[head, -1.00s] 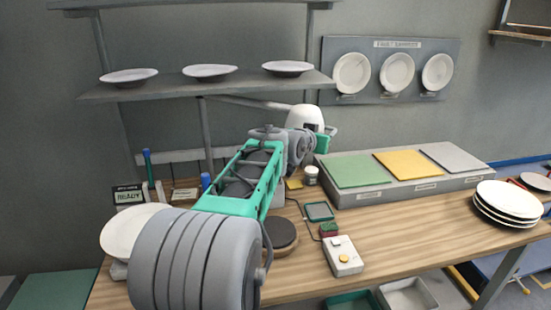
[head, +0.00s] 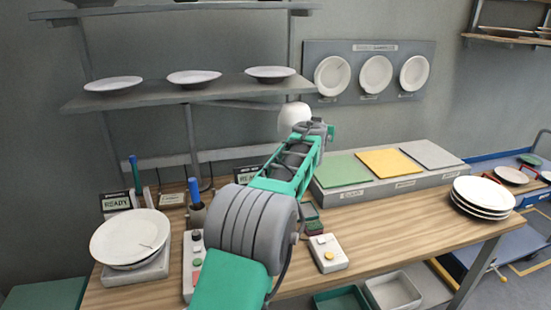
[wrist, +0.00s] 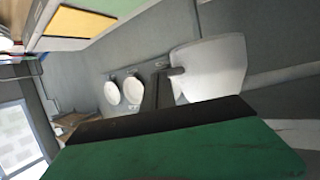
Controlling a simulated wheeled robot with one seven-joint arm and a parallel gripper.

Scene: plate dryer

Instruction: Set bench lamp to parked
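The bench lamp has a rounded white head (head: 294,117) on a grey arm (head: 235,104) reaching out below the shelf. The lower part of the head is hidden behind my arm in the head view. In the wrist view a large white shape, which looks like the lamp head (wrist: 215,66), is close beyond my finger, with a dark grey stub at its left. My gripper (head: 325,130) is at the lamp head's right, mostly hidden by my own wrist. In the wrist view one green finger with a bare black pad (wrist: 160,120) shows; nothing is against it. Contact with the lamp cannot be told.
Plates stand on the shelf (head: 120,100) above. A panel of sample plates (head: 420,62) hangs behind. Green, yellow and grey pads lie on a raised block (head: 385,187). A plate stack (head: 482,197) is at right, a plate on a scale (head: 130,238) at left, and a button box (head: 327,254) in front.

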